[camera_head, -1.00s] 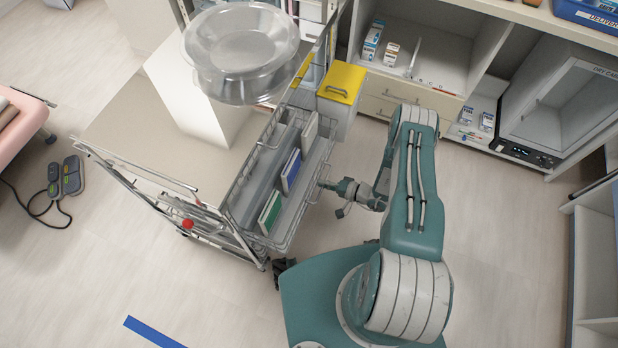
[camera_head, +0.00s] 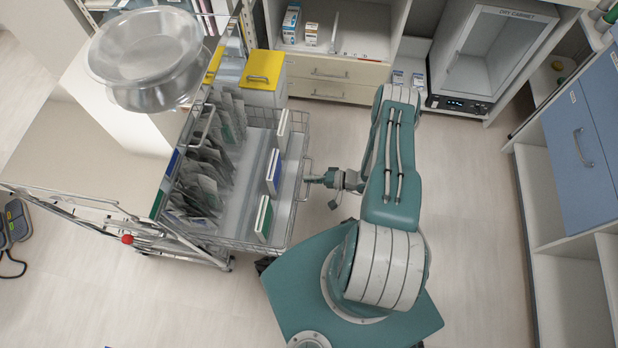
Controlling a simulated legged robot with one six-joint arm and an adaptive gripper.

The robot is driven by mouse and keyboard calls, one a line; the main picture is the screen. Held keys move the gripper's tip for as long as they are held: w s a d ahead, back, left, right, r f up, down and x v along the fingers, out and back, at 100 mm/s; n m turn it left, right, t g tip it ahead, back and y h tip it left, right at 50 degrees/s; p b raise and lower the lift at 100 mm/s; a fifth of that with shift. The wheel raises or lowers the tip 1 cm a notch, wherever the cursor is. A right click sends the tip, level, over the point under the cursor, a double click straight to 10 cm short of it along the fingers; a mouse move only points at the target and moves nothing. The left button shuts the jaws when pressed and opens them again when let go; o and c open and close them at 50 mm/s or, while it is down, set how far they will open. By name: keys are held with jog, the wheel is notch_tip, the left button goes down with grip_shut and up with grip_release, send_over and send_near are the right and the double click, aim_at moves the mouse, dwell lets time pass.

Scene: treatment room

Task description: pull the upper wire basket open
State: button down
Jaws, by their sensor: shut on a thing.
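The upper wire basket (camera_head: 225,244) extends out of the trolley's right side, over the floor. Many grey pouches lie in its left part, and several upright white, blue and green dividers or boxes stand in its right part. The basket's handle (camera_head: 307,166) is on its right front side. My gripper (camera_head: 311,179) is at this handle and shut on it, with the wrist to the right. The fingertips are small in this view and the exact grip is hard to make out.
The trolley (camera_head: 100,165) carries a clear round basin (camera_head: 146,50). Shelving with drawers (camera_head: 335,78) and a dry cabinet (camera_head: 490,55) line the back. A blue-fronted cabinet (camera_head: 585,140) stands right. Floor between is clear.

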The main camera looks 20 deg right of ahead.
jog(key=shift+s+d+f, duration=0.15)
jog(key=shift+s+d, duration=0.05)
jog(key=shift+s, duration=0.1)
jog(key=shift+d, duration=0.1)
jog(key=c, duration=0.7)
grip_release()
jog(key=shift+d, duration=0.1)
jog(key=v, duration=1.2)
